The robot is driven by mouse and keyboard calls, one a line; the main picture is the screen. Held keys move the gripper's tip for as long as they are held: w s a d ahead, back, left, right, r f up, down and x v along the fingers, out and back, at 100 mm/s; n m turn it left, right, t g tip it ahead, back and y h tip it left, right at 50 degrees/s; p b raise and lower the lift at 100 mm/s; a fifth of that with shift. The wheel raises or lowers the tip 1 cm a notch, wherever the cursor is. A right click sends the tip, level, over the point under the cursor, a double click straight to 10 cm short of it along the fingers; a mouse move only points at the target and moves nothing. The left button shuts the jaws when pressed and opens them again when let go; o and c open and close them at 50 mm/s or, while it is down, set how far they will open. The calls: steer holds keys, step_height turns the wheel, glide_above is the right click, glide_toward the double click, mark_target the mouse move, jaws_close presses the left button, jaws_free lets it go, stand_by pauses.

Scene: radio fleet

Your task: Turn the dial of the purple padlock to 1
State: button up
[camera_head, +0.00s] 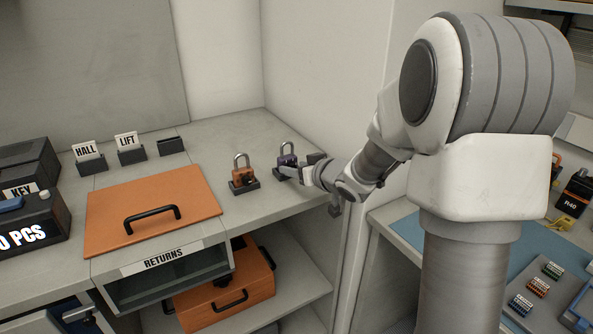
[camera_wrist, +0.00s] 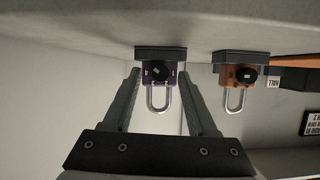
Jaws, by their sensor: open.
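The purple padlock (camera_head: 285,158) stands upright in a dark base at the right end of the counter, shackle up. The dial's digits are too small to read. In the head view my gripper hides part of the padlock's front.
An orange padlock (camera_head: 243,175) in a dark base stands close to the left of the purple one. An orange panel with a black handle (camera_head: 150,214) lies further left. HALL (camera_head: 88,151) and LIFT (camera_head: 128,142) signs stand behind. A wall rises at the right.

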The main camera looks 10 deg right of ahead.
steer(key=shift+c, duration=0.2)
jaws_close()
steer(key=shift+f, duration=0.1)
steer(key=shift+a+f+n+b, duration=0.15)
steer(key=shift+n+b, duration=0.25)
steer(key=shift+b, duration=0.8)
steer(key=shift+n+h+b, duration=0.4)
steer(key=shift+b, duration=0.45)
steer(key=shift+h+b, duration=0.3)
steer(key=shift+b, duration=0.05)
steer(key=shift+r, duration=0.2)
steer(key=shift+o, duration=0.2)
jaws_free()
